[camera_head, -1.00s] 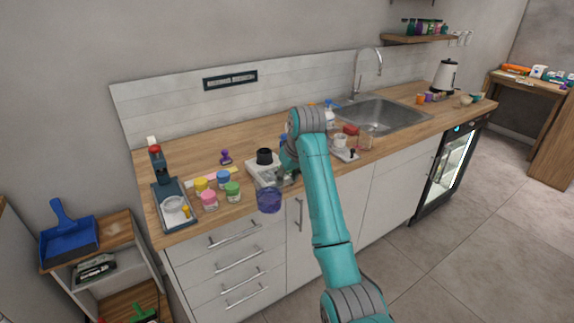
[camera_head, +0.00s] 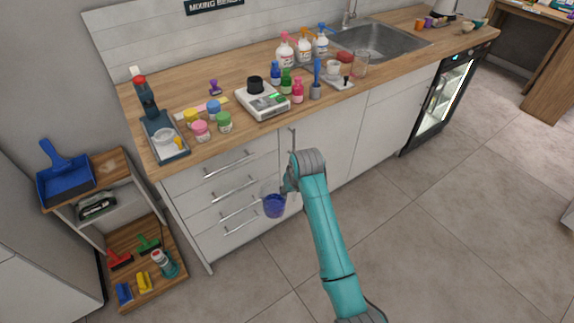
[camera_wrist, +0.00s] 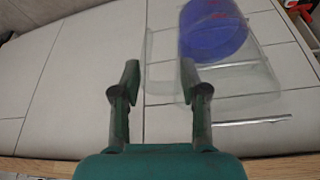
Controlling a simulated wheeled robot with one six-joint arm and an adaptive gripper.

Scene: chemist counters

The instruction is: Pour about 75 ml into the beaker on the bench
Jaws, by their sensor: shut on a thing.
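My gripper (camera_head: 289,184) is shut on a clear vessel (camera_head: 274,205) that holds blue-purple liquid. It holds the vessel out in front of the white drawers, below the counter edge in the picture. In the wrist view the two fingers of my gripper (camera_wrist: 160,80) are at the near side of the vessel, with the blue liquid (camera_wrist: 212,30) beyond them to the right. The liquid's surface looks tilted in that view.
A low shelf (camera_head: 150,265) stands at left. The floor (camera_head: 430,210) at right is clear.

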